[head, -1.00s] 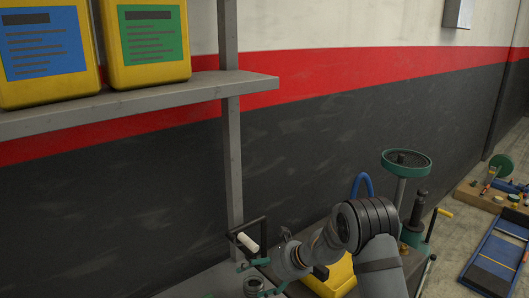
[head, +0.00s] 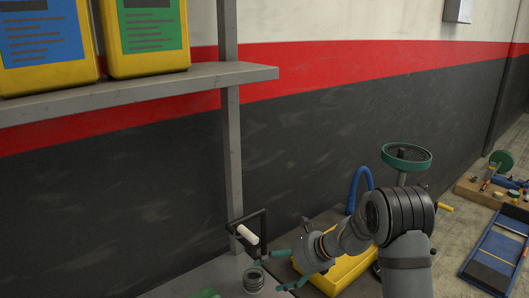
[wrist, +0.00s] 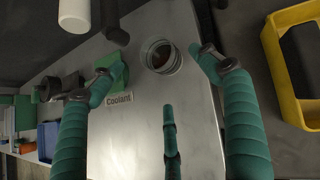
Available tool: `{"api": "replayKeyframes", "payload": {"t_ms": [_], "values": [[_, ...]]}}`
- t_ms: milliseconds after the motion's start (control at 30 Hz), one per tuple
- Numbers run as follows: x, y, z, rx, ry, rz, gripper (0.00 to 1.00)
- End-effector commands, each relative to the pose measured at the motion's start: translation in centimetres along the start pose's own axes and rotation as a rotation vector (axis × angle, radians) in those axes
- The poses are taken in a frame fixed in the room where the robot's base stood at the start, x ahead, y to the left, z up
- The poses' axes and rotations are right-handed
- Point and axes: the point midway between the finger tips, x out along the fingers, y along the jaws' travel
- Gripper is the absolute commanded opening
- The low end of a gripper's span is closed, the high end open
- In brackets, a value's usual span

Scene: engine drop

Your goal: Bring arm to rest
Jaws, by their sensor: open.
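My gripper (head: 281,270) is open, with green ribbed fingers spread apart and nothing between them. In the head view it is at the bottom centre, just right of an open threaded filler neck (head: 253,281) on a grey metal top. In the wrist view my gripper (wrist: 155,68) shows its fingertips on either side of the filler neck (wrist: 161,57), apparently above it. A label reading "Coolant" (wrist: 118,99) lies on the metal top. A green cap-like piece (wrist: 114,73) sits left of the neck, partly hidden by a finger.
A black bracket with a white roller (head: 246,234) stands behind the neck. A yellow bin (head: 345,270) is to the right, partly behind my arm. A grey shelf (head: 150,92) with yellow canisters (head: 150,40) overhangs at left. A green-topped stand (head: 406,156) rises behind my arm.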

Motion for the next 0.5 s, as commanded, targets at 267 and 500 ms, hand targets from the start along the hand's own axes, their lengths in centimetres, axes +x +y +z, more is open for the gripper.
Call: {"api": "replayKeyframes", "payload": {"t_ms": [267, 500], "values": [[2.5, 0.2, 0.0, 0.002, 0.003, 0.007, 0.77], [7.6, 0.7, -0.1, 0.001, 0.003, 0.006, 0.77]]}}
